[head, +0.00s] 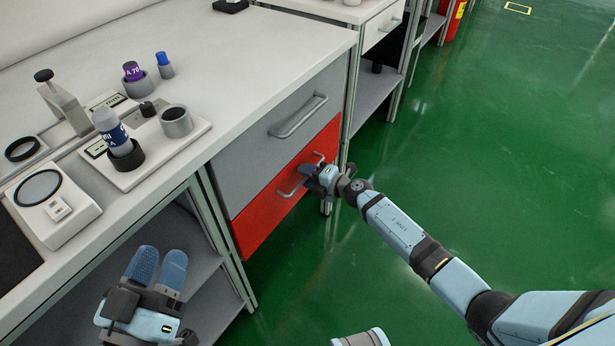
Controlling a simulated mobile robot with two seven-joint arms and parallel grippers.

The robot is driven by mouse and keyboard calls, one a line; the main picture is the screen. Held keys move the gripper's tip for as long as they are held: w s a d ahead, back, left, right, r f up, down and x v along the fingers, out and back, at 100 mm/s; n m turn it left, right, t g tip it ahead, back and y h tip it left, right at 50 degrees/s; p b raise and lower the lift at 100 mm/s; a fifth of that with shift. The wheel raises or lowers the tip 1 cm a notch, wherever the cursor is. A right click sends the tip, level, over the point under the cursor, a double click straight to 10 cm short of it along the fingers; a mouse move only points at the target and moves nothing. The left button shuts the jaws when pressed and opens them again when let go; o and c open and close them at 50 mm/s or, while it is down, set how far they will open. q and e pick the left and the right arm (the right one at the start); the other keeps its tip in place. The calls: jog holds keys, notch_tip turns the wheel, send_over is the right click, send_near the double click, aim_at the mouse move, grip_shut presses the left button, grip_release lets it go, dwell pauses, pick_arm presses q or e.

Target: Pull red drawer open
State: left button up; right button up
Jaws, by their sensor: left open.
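The red drawer (255,220) is the lower drawer under the white worktop, below a grey drawer (262,140). Its front looks flush with the grey one. It has a metal bar handle (288,191), partly hidden by my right gripper. My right gripper (308,173) is at the middle of this handle, with its fingers against or around the bar. Whether the fingers are closed on the bar is too small to tell. My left gripper (158,266) is at the lower left, open and empty, in front of the open shelves and away from the drawer.
The white worktop (270,45) holds a white-and-blue bottle (112,130), a purple-capped vial (133,72), a blue-capped vial (164,64) and small instruments. An open grey shelf (372,98) stands beyond the drawers. The green floor (470,130) in front of the drawers is clear.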

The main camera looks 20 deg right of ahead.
jog(key=shift+c, duration=0.3)
grip_shut()
jog(key=shift+s, duration=0.1)
pick_arm(q)
jog(key=a+f+g+y+p, duration=0.1)
jog(key=f+p, duration=0.1)
jog(key=a+f+g+y+p, duration=0.1)
jog(key=f+p, duration=0.1)
jog(key=p, duration=0.1)
jog(key=shift+a, duration=0.15)
pick_arm(e)
jog(key=f+v, duration=0.2)
jog(key=v, duration=1.1)
jog(key=s+f+v, duration=0.1)
jog(key=f+v, duration=0.2)
jog(key=v, duration=1)
jog(key=shift+d+f, duration=0.25)
jog(key=shift+d, duration=0.25)
pick_arm(q)
jog(key=shift+f, duration=0.1)
